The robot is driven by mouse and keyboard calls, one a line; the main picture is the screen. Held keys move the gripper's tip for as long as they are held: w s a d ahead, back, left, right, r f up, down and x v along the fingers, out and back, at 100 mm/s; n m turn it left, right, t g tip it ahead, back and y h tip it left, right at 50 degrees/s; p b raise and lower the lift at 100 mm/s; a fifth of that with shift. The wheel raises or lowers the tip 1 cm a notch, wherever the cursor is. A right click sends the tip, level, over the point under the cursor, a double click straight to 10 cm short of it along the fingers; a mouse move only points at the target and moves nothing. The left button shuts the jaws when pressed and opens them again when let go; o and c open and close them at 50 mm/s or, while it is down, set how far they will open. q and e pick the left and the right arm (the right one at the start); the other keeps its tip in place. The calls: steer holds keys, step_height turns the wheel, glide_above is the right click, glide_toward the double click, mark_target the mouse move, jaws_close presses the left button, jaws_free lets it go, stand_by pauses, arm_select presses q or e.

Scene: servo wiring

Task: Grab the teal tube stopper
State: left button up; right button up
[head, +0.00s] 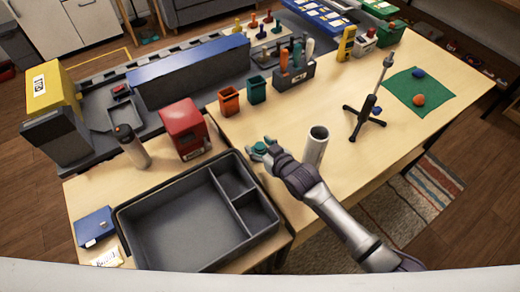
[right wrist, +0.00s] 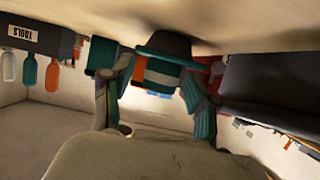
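The teal tube stopper (head: 261,147) sits on the light wood table, between the fingers of my right gripper (head: 263,146). In the right wrist view the stopper (right wrist: 168,65) shows a wide dark-teal brim near the tabletop and a narrower body with a pale band. The right gripper's fingers (right wrist: 158,80) stand on either side of the body. A thin strip of background shows at the left finger, so the fingers look open around it. Right-side contact is unclear. My left gripper is not in view.
A white upright tube (head: 316,145) stands just right of the gripper, close to my right arm. A black tripod stand (head: 365,118) is farther right. A grey divided tray (head: 190,225) lies left. Orange (head: 229,103) and teal (head: 256,90) bins stand behind.

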steer(key=c, duration=0.9)
